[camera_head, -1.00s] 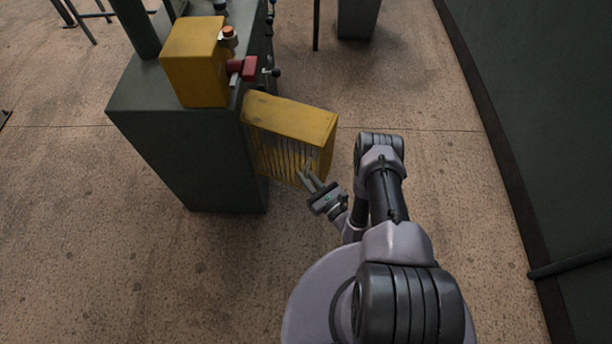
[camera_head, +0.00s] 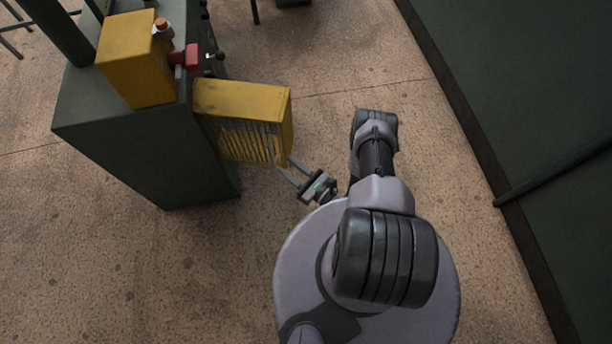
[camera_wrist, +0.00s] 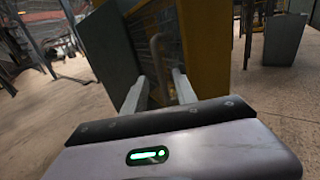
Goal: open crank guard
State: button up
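The crank guard is a yellow box with a slatted grille (camera_head: 250,142), standing out from the right side of a dark green machine (camera_head: 150,150). In the wrist view its yellow side (camera_wrist: 205,45) and dark mesh fill the upper middle. A bent, greyish bar handle (camera_wrist: 157,50) shows on the mesh face, ahead of and between my fingers. My gripper (camera_head: 285,164) is open at the guard's lower right corner, its two fingers apart with nothing between them that I can make out. Whether a fingertip touches the guard or handle cannot be told.
A smaller yellow box (camera_head: 137,60) with an orange-capped knob and a red block (camera_head: 188,57) sits on the machine top. Speckled floor (camera_head: 360,90) is open behind and right of the guard. A dark green wall (camera_head: 530,90) with a rail (camera_head: 555,175) stands at the right.

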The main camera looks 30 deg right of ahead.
jog(key=p+v, duration=0.1)
jog(key=v, duration=0.8)
jog(key=shift+s+d, duration=0.1)
